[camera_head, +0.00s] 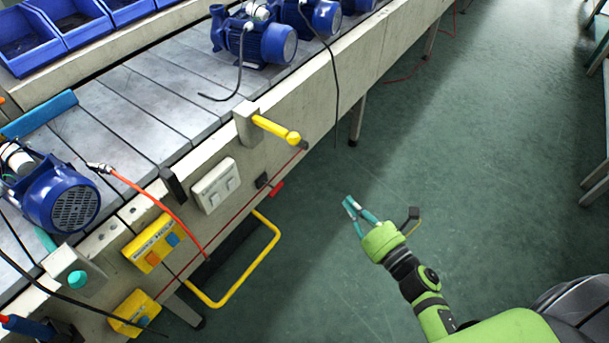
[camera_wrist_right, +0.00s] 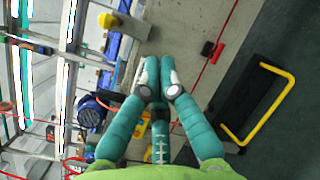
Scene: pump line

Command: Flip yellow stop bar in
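The yellow stop bar (camera_head: 275,129) is a short bar with a rounded end. It sticks out from a grey block (camera_head: 246,122) on the conveyor's side, over the aisle. In the right wrist view the yellow part (camera_wrist_right: 108,21) shows at upper left. My right gripper (camera_head: 349,202) is below and right of the bar in the head view, clear of it. Its teal fingers (camera_wrist_right: 158,66) converge at the tips with nothing visible between them. My left gripper is not in view.
Blue pumps (camera_head: 262,42) stand on the conveyor, with a dark cable (camera_head: 336,90) hanging over its side. A yellow loop frame (camera_head: 272,250), a switch box (camera_head: 215,186) and a yellow button box (camera_head: 152,243) are on the near side.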

